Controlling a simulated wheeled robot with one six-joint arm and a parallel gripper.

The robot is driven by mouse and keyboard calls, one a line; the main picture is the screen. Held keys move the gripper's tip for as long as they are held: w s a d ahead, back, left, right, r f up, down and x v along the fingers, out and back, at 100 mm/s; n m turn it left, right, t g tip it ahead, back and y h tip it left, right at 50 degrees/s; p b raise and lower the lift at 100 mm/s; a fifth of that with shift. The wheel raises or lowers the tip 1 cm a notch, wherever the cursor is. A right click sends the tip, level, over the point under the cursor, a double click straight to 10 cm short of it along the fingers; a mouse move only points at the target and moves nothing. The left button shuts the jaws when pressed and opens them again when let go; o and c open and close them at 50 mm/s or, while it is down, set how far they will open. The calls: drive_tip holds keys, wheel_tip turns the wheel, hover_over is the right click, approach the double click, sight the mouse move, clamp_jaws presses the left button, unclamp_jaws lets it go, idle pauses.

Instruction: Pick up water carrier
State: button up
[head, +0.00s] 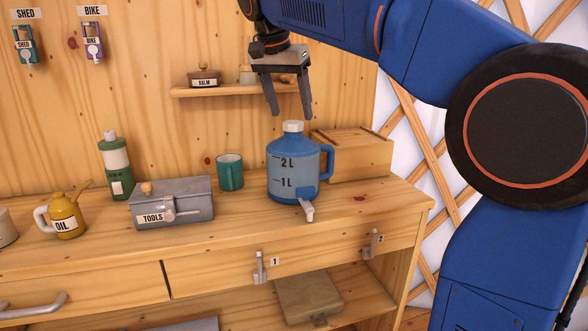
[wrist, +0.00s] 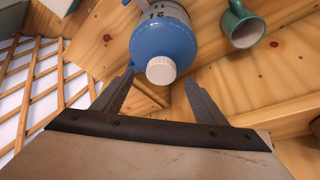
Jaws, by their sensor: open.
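The water carrier (head: 294,166) is a blue jug with a white cap, litre marks, a side handle on its right and a grey tap low on its front. It stands upright on the wooden workbench. My gripper (head: 290,114) is open and empty above it, fingers pointing down, with the tips close to the cap's height. In the wrist view the carrier (wrist: 165,45) shows from above, its white cap just beyond the gap between my fingertips (wrist: 160,78). I cannot tell whether a finger touches it.
A wooden box (head: 352,155) stands right behind the carrier. A green mug (head: 230,172), a grey tools box (head: 172,203), a green-and-white bottle (head: 116,166) and a yellow oil can (head: 66,216) stand to the left. A small shelf (head: 225,91) with a balm tin (head: 204,77) is behind my gripper.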

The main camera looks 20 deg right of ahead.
sight(293, 122)
drive_tip(key=shift+x, duration=2.8)
drive_tip(key=shift+a, duration=0.1)
drive_tip(key=shift+c, duration=0.6)
clamp_jaws()
